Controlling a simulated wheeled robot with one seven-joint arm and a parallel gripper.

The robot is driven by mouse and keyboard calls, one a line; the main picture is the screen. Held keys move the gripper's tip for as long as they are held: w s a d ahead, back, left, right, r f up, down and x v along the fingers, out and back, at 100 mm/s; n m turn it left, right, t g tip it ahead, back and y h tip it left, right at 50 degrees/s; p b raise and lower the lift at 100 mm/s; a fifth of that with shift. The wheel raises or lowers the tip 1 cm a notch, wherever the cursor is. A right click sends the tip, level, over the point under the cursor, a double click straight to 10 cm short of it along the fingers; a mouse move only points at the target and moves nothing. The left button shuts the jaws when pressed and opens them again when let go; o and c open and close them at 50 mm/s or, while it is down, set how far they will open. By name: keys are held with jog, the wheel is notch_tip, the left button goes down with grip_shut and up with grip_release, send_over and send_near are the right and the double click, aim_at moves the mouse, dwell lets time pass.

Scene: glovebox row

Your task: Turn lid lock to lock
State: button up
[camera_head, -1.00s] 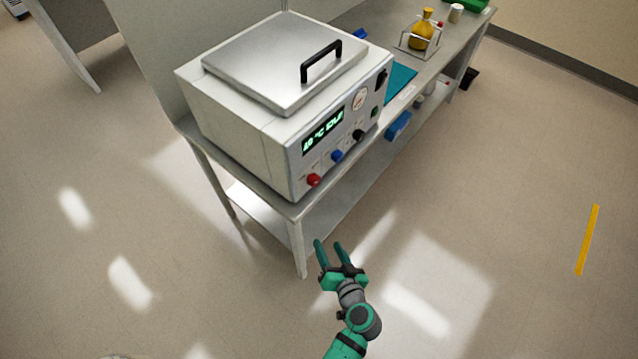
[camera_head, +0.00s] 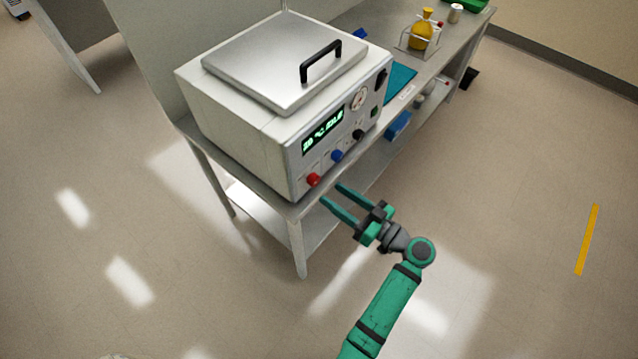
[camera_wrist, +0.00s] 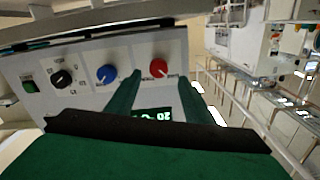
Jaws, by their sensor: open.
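A white box-shaped machine (camera_head: 285,125) with a flat metal lid (camera_head: 285,60) and black lid handle (camera_head: 321,62) stands on the bench; the lid is down. Its front panel carries a red knob (camera_head: 313,179), a blue knob (camera_head: 337,156) and a black knob (camera_head: 358,135). I cannot read which label marks the lid lock. My gripper (camera_head: 332,193) is open and empty, just in front of the panel's lower edge near the red knob. In the wrist view the red knob (camera_wrist: 159,67) appears between the fingertips, with no clear contact; its pointer setting is too small to tell.
A lit green display (camera_head: 323,130) and a round gauge (camera_head: 359,98) sit above the knobs. The bench edge and leg (camera_head: 297,250) are close to my gripper. A yellow flask (camera_head: 421,36) stands farther back.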

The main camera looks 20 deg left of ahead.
aim_at(317, 182)
jog(key=x, duration=0.6)
jog(key=shift+w+a, duration=0.25)
jog(key=shift+a, duration=0.05)
jog(key=shift+c, duration=0.3)
jog(key=c, duration=1)
